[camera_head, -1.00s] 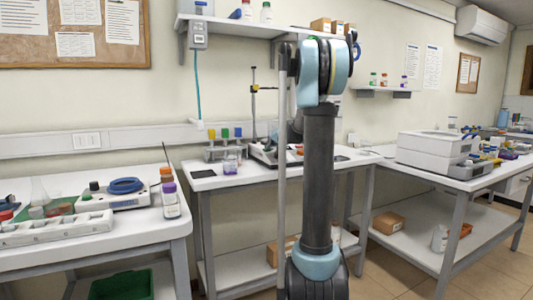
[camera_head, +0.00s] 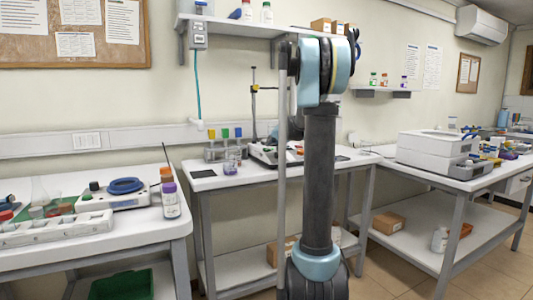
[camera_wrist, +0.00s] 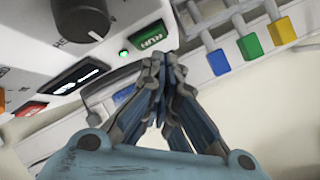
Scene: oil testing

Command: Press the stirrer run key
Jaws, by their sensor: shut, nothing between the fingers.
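In the wrist view the green run key (camera_wrist: 151,37), with white lettering, is on the white front of the stirrer (camera_wrist: 125,18). A small green light (camera_wrist: 123,54) glows beside the key. My gripper (camera_wrist: 160,62) is shut and empty, its fingertips close below the key in the picture. I cannot tell whether they touch it. A black knob (camera_wrist: 82,18), a dark display (camera_wrist: 78,76) and a red key (camera_wrist: 30,108) are further left on the panel. In the head view the stirrer (camera_head: 262,154) is partly hidden by my arm, and my gripper is hidden.
A rack with blue, yellow and green tags (camera_wrist: 250,46) stands beside the stirrer in the wrist view. In the head view small bottles (camera_head: 231,163) stand on the middle bench (camera_head: 225,182). A large white instrument (camera_head: 435,150) occupies the right bench.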

